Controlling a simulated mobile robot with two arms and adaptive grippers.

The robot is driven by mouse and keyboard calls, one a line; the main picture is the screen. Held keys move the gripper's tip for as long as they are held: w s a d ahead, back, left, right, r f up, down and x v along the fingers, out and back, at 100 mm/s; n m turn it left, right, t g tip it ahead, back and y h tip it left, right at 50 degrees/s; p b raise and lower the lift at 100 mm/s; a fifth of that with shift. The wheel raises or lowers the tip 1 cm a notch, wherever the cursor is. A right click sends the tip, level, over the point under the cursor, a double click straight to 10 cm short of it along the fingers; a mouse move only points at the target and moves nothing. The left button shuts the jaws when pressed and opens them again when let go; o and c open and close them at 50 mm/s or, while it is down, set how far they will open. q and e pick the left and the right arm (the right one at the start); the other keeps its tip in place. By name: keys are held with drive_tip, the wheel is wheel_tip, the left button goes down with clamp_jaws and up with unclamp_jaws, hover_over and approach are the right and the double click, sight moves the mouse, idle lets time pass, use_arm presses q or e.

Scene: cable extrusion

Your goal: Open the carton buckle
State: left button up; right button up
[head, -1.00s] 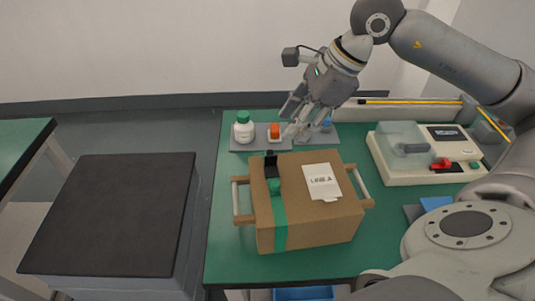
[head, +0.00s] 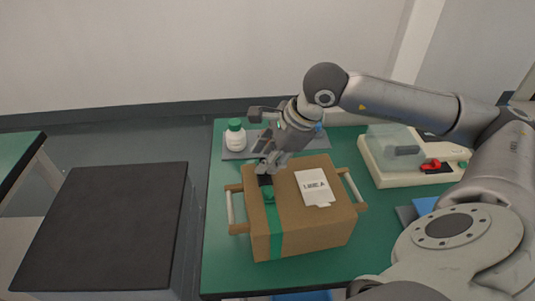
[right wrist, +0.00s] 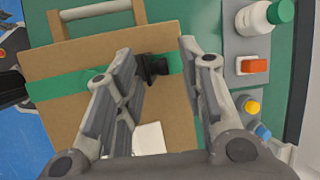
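The brown cardboard carton (head: 318,236) stands upright on the green table, with a green strap (head: 275,238) around it. The black buckle (head: 265,181) is on the strap near the carton's far top edge; it also shows in the right wrist view (right wrist: 152,68). My right gripper (head: 268,164) is above this edge, close to the buckle. In the right wrist view my right gripper (right wrist: 156,50) is open, its fingers apart on either side of the buckle. Contact cannot be told. My left gripper is not in view.
A white label card (head: 315,188) lies on the carton top, and wooden-ended handles (head: 230,208) flank it. Behind stands a grey tray (head: 236,154) with a white bottle (head: 235,138). A cream machine (head: 405,175) stands right. A dark-topped stand (head: 105,225) is left.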

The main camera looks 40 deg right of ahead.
drive_tip(key=shift+c, duration=0.3)
clamp_jaws()
drive_tip(key=shift+w+d+r+g+y+p, duration=0.15)
drive_tip(key=shift+w+g+y+p, duration=0.25)
drive_tip(key=shift+g+p, duration=0.4)
drive_tip(key=shift+w+d+m+g+y+p, duration=0.2)
drive_tip(key=shift+w+m+g+y+p, duration=0.15)
drive_tip(key=shift+g+p, duration=0.35)
drive_tip(key=shift+w+f+g, duration=0.15)
drive_tip(key=shift+f+g, duration=0.1)
drive_tip(key=shift+g, duration=0.05)
drive_tip(key=shift+o, duration=0.3)
unclamp_jaws()
drive_tip(key=shift+d+f, duration=0.1)
drive_tip(key=w+v, duration=0.1)
drive_tip(key=v, duration=1.1)
drive_tip(key=shift+s+d, duration=0.15)
drive_tip(key=shift+s, duration=0.3)
